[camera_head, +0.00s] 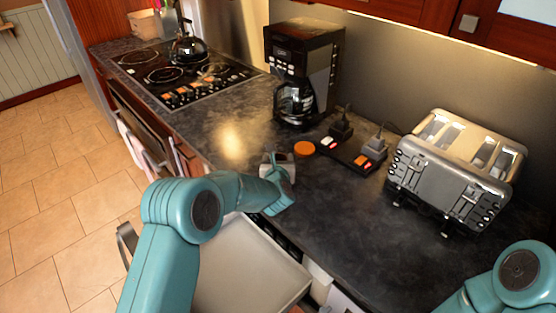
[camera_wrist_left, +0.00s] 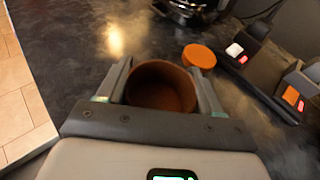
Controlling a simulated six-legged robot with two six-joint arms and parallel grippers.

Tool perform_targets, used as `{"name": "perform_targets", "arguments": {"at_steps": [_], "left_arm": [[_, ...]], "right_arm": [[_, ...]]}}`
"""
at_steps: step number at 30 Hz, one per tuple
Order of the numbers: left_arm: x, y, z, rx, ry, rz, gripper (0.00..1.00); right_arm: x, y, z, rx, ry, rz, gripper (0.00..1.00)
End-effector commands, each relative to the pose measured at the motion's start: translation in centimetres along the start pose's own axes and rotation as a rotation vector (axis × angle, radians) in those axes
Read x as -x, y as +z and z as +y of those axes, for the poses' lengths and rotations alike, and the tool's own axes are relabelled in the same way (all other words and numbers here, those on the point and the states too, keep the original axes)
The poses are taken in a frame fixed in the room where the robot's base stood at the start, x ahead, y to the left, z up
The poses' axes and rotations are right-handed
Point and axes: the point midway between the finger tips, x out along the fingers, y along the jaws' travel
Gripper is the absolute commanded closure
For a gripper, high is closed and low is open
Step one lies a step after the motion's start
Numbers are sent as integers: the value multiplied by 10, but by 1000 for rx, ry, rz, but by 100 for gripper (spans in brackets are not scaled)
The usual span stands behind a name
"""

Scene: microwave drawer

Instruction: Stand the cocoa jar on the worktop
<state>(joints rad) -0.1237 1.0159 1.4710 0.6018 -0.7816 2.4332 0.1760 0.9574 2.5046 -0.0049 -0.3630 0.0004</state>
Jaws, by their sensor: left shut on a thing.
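The cocoa jar, a round reddish-brown vessel (camera_wrist_left: 160,86) with an open top, sits between the two fingers of my left gripper (camera_wrist_left: 160,88) in the left wrist view. I look down into it, so its base is hidden. In the head view my left gripper (camera_head: 278,166) is shut on it over the front edge area of the dark worktop (camera_head: 330,215). I cannot tell whether the jar's base touches the worktop. My right gripper is out of view; only part of my right arm shows at lower right.
An orange disc (camera_head: 304,149) lies just beyond the gripper. A power strip (camera_head: 352,157) with plugs, a coffee maker (camera_head: 300,75) and a toaster (camera_head: 455,165) stand behind. An open drawer (camera_head: 245,265) juts out below my left arm. Worktop left of the gripper is clear.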

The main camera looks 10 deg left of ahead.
Motion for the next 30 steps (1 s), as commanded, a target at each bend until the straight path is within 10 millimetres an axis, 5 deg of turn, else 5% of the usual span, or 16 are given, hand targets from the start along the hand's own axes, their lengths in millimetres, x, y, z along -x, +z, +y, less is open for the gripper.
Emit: {"name": "perform_targets", "arguments": {"at_steps": [4, 5, 6, 7, 19, 30], "left_arm": [[-1, -3, 0, 0, 0, -1, 77], [-1, -3, 0, 0, 0, 1, 25], [0, -2, 0, 0, 0, 1, 12], [0, -2, 0, 0, 0, 1, 9], [3, 1, 0, -1, 0, 0, 9], [80, -2, -1, -1, -2, -1, 9]], "right_arm": [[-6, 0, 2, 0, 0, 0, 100], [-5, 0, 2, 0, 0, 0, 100], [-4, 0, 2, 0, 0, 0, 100], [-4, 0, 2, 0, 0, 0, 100], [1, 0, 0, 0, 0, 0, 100], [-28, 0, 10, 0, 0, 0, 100]]}}
